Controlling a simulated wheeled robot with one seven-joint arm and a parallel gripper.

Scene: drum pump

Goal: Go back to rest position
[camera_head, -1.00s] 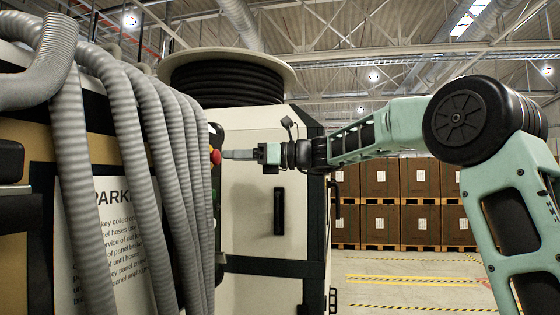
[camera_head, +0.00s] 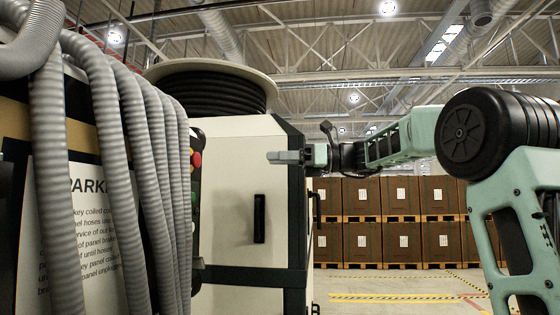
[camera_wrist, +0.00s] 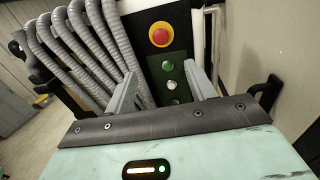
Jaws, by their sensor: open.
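My gripper (camera_head: 285,157) is in front of the white cabinet in the head view, to the right of the control panel (camera_head: 196,170) and apart from it. In the wrist view my gripper (camera_wrist: 162,90) shows two separated fingers with nothing between them. Beyond the fingers is the black control panel (camera_wrist: 150,50), with a red button on a yellow base (camera_wrist: 162,34), a green button (camera_wrist: 168,65) and further buttons below. My arm reaches in from the right of the head view, bent at a large black joint.
Thick grey hoses (camera_head: 95,130) hang over the unit at left, partly covering a printed sign (camera_head: 95,230). The white cabinet (camera_head: 235,200) has a black handle (camera_head: 259,218) and a hose reel (camera_head: 212,85) on top. Stacked brown boxes (camera_head: 400,205) stand far back. Open floor (camera_head: 400,284) lies before them.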

